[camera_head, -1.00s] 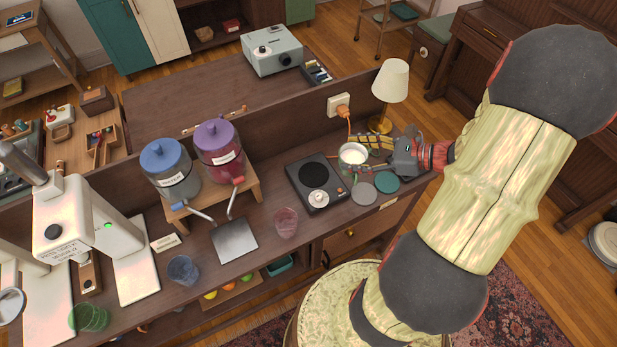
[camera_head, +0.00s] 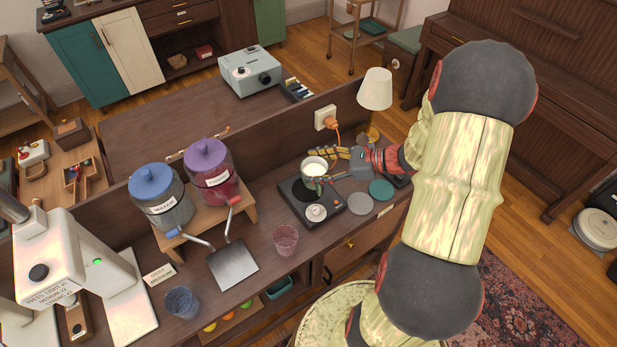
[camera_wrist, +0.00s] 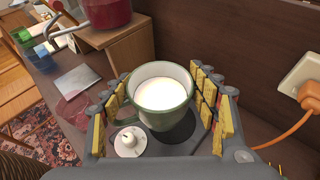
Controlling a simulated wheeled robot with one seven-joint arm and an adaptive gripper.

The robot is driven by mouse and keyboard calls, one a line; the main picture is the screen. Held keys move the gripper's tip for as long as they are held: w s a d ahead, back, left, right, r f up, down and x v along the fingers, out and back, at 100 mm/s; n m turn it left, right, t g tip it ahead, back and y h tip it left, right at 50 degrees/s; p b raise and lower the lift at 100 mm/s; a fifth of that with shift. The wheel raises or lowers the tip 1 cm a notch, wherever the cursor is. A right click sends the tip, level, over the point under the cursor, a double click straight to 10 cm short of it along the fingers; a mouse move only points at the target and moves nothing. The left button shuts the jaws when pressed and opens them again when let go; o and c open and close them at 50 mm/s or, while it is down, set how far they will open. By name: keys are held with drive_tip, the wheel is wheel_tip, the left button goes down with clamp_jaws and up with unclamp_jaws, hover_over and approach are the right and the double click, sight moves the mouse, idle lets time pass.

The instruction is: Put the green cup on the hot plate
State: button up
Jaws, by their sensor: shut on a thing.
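The green cup (camera_head: 314,169), a mug with white liquid in it, is held upright by my gripper (camera_head: 332,168) over the far part of the hot plate (camera_head: 329,214). In the wrist view the green cup (camera_wrist: 160,116) stands between the yellow-padded fingers of my gripper (camera_wrist: 164,88), which close around its sides. Its handle points to the left. The dark round heating disc (camera_wrist: 182,132) shows partly behind and below the cup. The hot plate's white knob (camera_head: 316,212) is at its near side. I cannot tell whether the cup's base touches the disc.
A grey coaster (camera_head: 360,203) and a green coaster (camera_head: 381,190) lie right of the hot plate. A lamp (camera_head: 375,90) and an orange plug (camera_head: 328,117) are behind. A pink glass (camera_head: 285,239) and the dispensers' wooden stand (camera_head: 243,212) are left.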

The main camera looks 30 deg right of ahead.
sight(309, 174)
drive_tip(key=w+f, duration=0.2)
drive_tip(key=f, duration=0.1)
drive_tip(key=shift+w+a+f+b, duration=0.1)
drive_tip(key=shift+w+a+b, duration=0.05)
drive_tip(key=shift+w+b, duration=0.25)
drive_tip(key=shift+w+f+b, duration=0.15)
drive_tip(key=shift+f+b, duration=0.25)
drive_tip(key=shift+f, duration=0.5)
drive_tip(key=shift+w+f+b, duration=0.1)
drive_tip(key=shift+f+b, duration=0.25)
drive_tip(key=shift+f, duration=0.55)
drive_tip(key=shift+f, duration=0.1)
drive_tip(key=o, duration=1.4)
drive_tip(key=shift+o, duration=0.4)
